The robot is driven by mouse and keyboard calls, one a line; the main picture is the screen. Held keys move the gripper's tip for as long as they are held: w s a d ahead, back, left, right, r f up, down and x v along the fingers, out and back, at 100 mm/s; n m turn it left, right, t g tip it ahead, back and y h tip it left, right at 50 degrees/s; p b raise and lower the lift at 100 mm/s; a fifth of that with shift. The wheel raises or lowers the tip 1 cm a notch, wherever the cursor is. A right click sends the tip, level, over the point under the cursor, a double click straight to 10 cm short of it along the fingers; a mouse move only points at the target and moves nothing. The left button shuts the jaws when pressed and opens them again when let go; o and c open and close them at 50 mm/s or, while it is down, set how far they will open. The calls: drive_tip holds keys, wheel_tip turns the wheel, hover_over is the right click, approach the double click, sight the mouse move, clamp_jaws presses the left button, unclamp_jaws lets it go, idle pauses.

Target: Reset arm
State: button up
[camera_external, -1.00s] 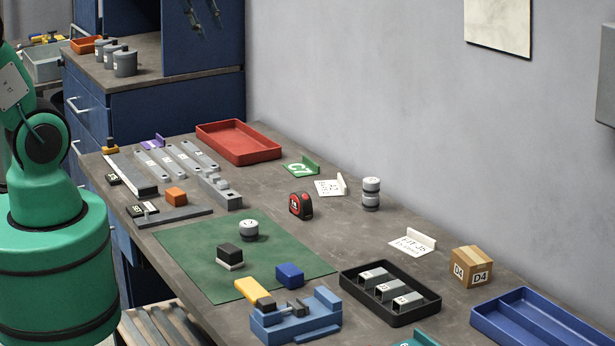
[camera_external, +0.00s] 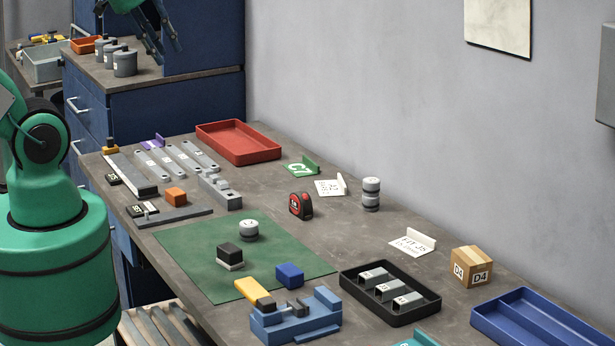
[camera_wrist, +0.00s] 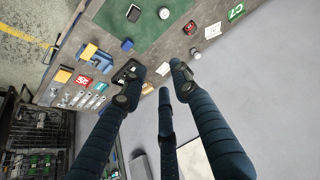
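My gripper (camera_external: 163,42) is high at the top left of the external view, in front of the blue cabinet and above the back counter. Part of it is cut off by the top edge. In the wrist view, its three dark fingers (camera_wrist: 160,84) are spread apart with nothing between them. The wrist camera looks across the workbench (camera_external: 330,241) from above. Grey metal pieces sit in a black tray (camera_external: 428,310) at the bench's front right.
The bench holds a green mat (camera_external: 190,251), a blue vise (camera_external: 285,325), a red tray (camera_external: 240,143), a blue tray (camera_external: 490,320), a cardboard box (camera_external: 472,268) and a tape measure (camera_external: 301,206). Grey canisters (camera_external: 125,64) stand on the back counter, close to my gripper in the picture.

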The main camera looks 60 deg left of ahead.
wheel_tip(320, 180, down, 7)
drive_tip(key=b, duration=0.7)
